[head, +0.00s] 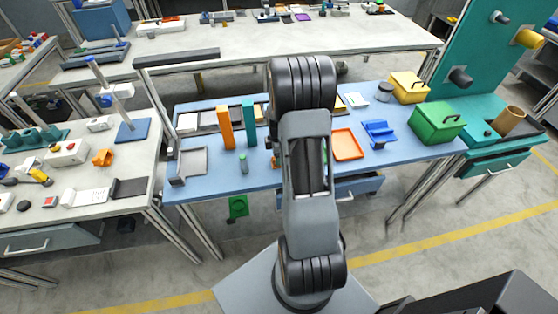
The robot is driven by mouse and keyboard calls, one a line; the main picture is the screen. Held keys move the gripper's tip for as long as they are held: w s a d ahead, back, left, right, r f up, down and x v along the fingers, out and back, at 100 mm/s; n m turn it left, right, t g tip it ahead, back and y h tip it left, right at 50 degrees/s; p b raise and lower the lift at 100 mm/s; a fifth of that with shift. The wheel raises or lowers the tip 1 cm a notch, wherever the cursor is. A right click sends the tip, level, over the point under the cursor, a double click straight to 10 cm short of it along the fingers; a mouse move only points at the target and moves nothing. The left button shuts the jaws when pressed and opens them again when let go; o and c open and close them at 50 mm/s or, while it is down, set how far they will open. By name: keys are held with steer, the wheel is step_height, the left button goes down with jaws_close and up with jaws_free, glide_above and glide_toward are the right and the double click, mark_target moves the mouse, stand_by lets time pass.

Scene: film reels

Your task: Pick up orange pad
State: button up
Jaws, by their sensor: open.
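My arm rises in the middle of the picture and covers part of the table. My gripper is not visible; my own arm links hide that area, so its place relative to the pad cannot be told.
A blue holder (379,133) stands right of the pad, with a green box (437,122) farther right. Left of my arm stand an orange upright block (225,127), a teal block (249,122) and a grey tray (190,162).

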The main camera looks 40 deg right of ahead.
steer(key=shift+f, duration=1.25)
steer(key=c, duration=1)
steer(key=shift+r, duration=0.1)
steer(key=shift+r, duration=0.55)
steer(key=s+a+r+b, duration=0.1)
steer(key=s+a+r, duration=0.1)
steer(key=s+r, duration=0.9)
steer(key=s, duration=0.2)
steer(key=shift+s+a+r+b, duration=0.3)
steer(key=shift+s+r+b, duration=0.1)
